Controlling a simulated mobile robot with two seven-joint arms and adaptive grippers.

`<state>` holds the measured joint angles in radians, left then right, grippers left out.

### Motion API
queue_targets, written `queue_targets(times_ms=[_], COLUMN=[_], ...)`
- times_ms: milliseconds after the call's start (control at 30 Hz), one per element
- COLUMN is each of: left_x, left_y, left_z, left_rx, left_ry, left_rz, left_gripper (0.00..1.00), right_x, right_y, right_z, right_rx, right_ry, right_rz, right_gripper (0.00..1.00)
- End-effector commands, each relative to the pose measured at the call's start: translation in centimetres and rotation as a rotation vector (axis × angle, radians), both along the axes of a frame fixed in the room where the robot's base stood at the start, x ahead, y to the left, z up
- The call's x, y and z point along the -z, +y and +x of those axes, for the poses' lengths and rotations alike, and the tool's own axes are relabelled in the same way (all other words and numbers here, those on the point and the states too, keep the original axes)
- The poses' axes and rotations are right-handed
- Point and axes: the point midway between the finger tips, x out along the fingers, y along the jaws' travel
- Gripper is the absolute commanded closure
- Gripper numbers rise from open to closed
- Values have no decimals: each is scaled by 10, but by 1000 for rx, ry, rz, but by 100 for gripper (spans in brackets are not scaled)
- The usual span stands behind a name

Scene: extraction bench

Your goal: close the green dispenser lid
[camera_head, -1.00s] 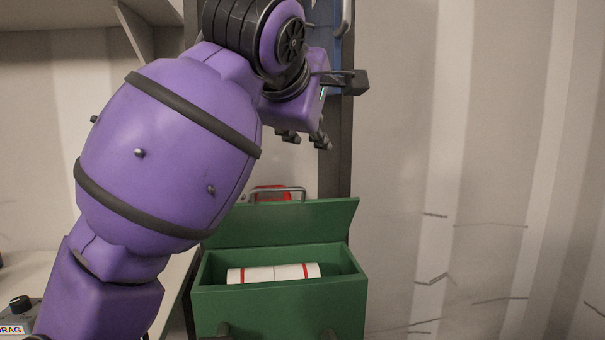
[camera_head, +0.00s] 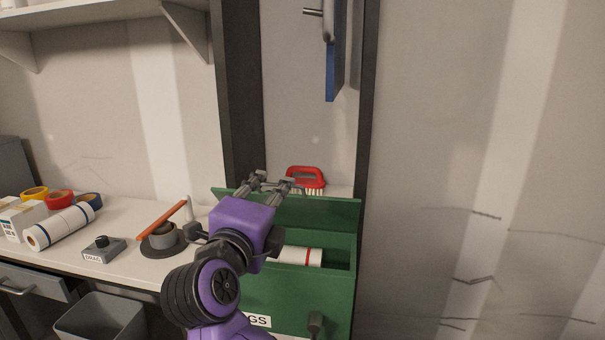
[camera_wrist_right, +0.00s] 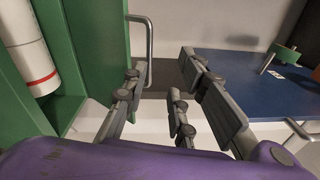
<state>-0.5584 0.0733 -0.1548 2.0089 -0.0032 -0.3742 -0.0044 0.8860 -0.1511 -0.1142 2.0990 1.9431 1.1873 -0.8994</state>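The green dispenser (camera_head: 300,306) is a box with a white, red-banded roll (camera_head: 304,257) inside. Its lid (camera_head: 327,213) stands open at the back, tilted up. The lid and the roll (camera_wrist_right: 26,45) also show in the right wrist view, where a grey handle (camera_wrist_right: 149,45) sticks out from the lid (camera_wrist_right: 103,40). My right gripper (camera_head: 273,181) is at the lid's upper edge, left of its middle in the head view. In the wrist view its fingers (camera_wrist_right: 160,64) are apart, with the handle close to the left finger; contact is unclear. My left gripper is not in view.
A red-handled brush (camera_head: 306,178) stands behind the lid. A blue panel (camera_head: 334,55) hangs above. The bench (camera_head: 130,238) at left holds tape rolls, a white roll (camera_head: 60,228), a small grey box (camera_head: 104,250) and a round holder. A grey bin (camera_head: 98,318) is below.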

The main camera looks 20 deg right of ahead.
Motion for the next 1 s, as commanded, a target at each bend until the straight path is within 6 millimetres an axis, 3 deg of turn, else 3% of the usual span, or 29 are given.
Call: queue_targets(times_ms=[200, 700, 1000], left_x=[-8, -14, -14], left_y=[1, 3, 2], left_z=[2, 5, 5], left_rx=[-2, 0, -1], left_ry=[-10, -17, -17], left_rz=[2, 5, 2], left_gripper=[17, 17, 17], right_x=[14, 12, 12], right_y=[15, -24, -28], right_z=[0, 56, 62], right_rx=[-39, -36, -38], right_ry=[101, 102, 100], right_rz=[-128, -129, -126], right_gripper=[74, 74, 74])
